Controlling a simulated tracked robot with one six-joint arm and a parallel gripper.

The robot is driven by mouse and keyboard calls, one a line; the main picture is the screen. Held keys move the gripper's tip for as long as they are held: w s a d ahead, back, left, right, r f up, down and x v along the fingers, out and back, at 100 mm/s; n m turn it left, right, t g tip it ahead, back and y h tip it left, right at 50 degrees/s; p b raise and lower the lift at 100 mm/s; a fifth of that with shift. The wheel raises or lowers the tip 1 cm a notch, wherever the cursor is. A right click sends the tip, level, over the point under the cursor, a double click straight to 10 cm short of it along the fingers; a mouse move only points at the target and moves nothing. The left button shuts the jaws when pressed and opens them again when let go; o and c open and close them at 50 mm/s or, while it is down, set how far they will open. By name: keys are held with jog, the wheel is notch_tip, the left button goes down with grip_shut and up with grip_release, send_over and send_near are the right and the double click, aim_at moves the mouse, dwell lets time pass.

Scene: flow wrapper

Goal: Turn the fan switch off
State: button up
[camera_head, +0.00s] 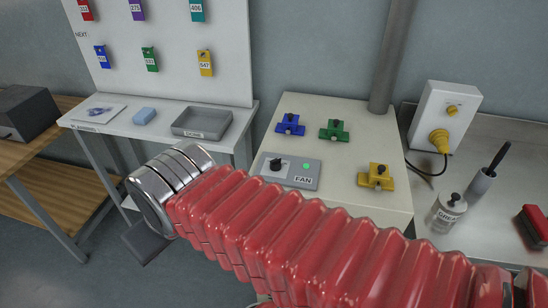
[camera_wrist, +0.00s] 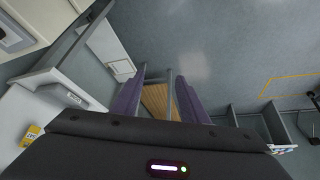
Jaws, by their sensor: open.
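The fan switch panel (camera_head: 291,177) is a grey box labelled FAN on the front left of the white cabinet top in the head view. It has a black rotary knob (camera_head: 276,164) and a lit green lamp (camera_head: 306,166). My red-sleeved arm crosses in front of the cabinet, with its silver wrist end left of the panel. My gripper (camera_wrist: 158,82) shows in the wrist view, with two purple fingers apart and nothing between them. It points down toward the floor, away from the panel. In the head view the fingers are mostly hidden behind the wrist.
Blue (camera_head: 291,124), green (camera_head: 334,130) and yellow (camera_head: 376,177) valve-like fittings stand on the cabinet behind and right of the panel. A grey pipe (camera_head: 391,55) rises at the back. A grey tray (camera_head: 202,122) sits on the left table. A grease bottle (camera_head: 447,212) stands on the right bench.

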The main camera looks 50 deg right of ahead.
jog(key=shift+o, duration=0.2)
jog(key=w+d+r+m+g+h, duration=0.1)
jog(key=w+d+r+m, duration=0.2)
jog(key=d, duration=0.4)
jog(key=shift+w+d+r+g, duration=0.15)
jog(key=shift+w+g, duration=0.15)
notch_tip(320, 180, up, 3)
jog(key=m+g+y, duration=0.1)
jog(key=m+g, duration=0.3)
jog(key=m, duration=0.6)
send_over(275, 160)
jog(key=shift+d, duration=0.15)
notch_tip(275, 160, down, 14)
jog(key=shift+c, duration=0.5)
